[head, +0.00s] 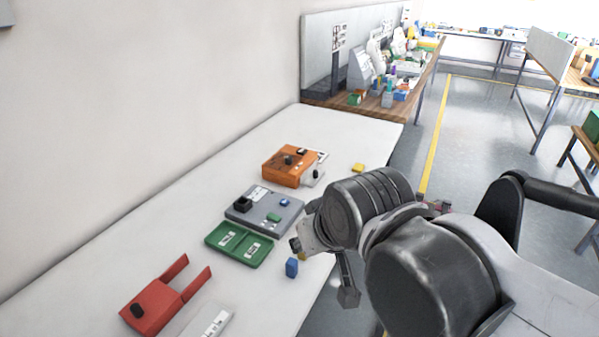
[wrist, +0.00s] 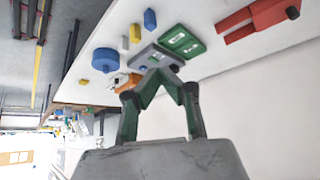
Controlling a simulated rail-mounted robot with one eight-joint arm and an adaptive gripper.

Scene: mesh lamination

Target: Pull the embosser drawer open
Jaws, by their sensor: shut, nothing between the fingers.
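An orange machine (head: 286,166), which looks like the embosser, stands on the white table. A pale grey piece with a black knob (head: 316,175) sits low at its right side and may be the drawer; I cannot tell how far out it is. My gripper (wrist: 158,72) is shut and empty, its fingertips together in the wrist view. In the head view its finger end (head: 347,296) hangs at the table's right edge, apart from the orange machine. In the wrist view the orange machine (wrist: 128,81) is partly hidden behind a finger.
A grey device (head: 264,211), a green tray (head: 239,244) and a red two-pronged piece (head: 155,308) line the white table (head: 215,190). A blue block (head: 291,267) and a yellow block (head: 358,168) lie near the edge. A blue round object (wrist: 105,60) shows in the wrist view.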

